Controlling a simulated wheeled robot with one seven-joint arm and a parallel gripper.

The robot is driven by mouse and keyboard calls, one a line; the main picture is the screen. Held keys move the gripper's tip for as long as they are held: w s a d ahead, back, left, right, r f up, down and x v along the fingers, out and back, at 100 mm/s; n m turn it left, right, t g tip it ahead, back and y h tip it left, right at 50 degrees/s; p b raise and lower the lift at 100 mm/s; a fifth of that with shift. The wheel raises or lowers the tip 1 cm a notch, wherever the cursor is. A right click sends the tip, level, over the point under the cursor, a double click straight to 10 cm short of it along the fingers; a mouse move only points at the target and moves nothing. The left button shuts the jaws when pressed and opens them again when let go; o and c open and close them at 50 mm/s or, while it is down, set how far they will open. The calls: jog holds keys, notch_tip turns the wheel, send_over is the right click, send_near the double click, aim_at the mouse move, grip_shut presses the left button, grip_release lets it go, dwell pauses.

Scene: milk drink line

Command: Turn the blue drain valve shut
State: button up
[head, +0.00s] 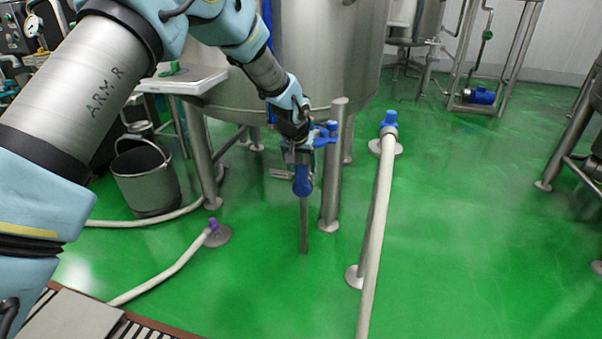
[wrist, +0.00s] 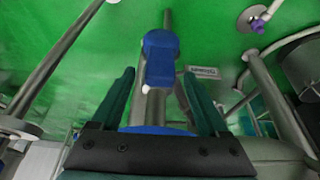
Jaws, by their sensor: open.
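The blue drain valve (head: 303,182) is in the middle of the head view, on a thin metal pipe in front of the steel tank. Another blue part (head: 326,133) shows just above and right of it. My gripper (head: 298,158) is at the valve and partly covers it. In the wrist view, a blue valve part (wrist: 160,58) with a white tip lies between and slightly beyond my two dark green fingers. The fingers stand apart, with a gap on both sides, so my gripper is open. More blue (wrist: 158,130) shows close to the palm, partly hidden.
A steel post (head: 335,170) stands close right of the valve. A purple-ended hose (head: 165,275) and a grey bucket (head: 147,182) are at left.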

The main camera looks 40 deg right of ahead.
aim_at(302, 181)
jog(key=shift+x, duration=1.55)
grip_shut()
